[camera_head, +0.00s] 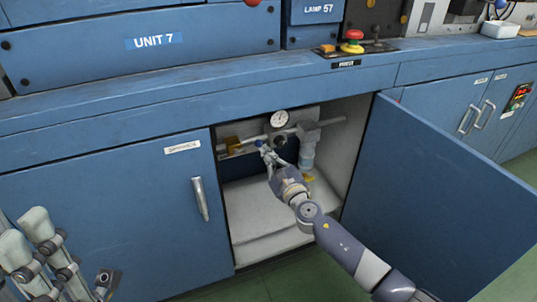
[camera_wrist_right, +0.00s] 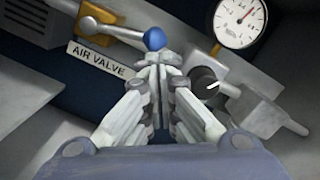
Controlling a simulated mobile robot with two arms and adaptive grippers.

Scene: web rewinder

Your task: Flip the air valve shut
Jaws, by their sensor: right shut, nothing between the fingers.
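The air valve has a brass body (camera_wrist_right: 93,22) and a silver lever ending in a blue ball knob (camera_wrist_right: 155,39), above the AIR VALVE label (camera_wrist_right: 98,60) in the right wrist view. The lever points right from the body. In the head view the brass body (camera_head: 233,145) sits inside the open cabinet. My right gripper (camera_wrist_right: 158,72) is shut and empty, its tips just below the knob in the picture; I cannot tell whether they touch it. It also reaches into the cabinet in the head view (camera_head: 266,149). My left gripper (camera_head: 26,238) is at lower left, fingers apart, away from the valve.
A pressure gauge (camera_wrist_right: 238,22) and a black dial (camera_wrist_right: 208,85) are close to the right of my right gripper. The cabinet door (camera_head: 430,195) stands open on the right. A closed door (camera_head: 110,215) is on the left.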

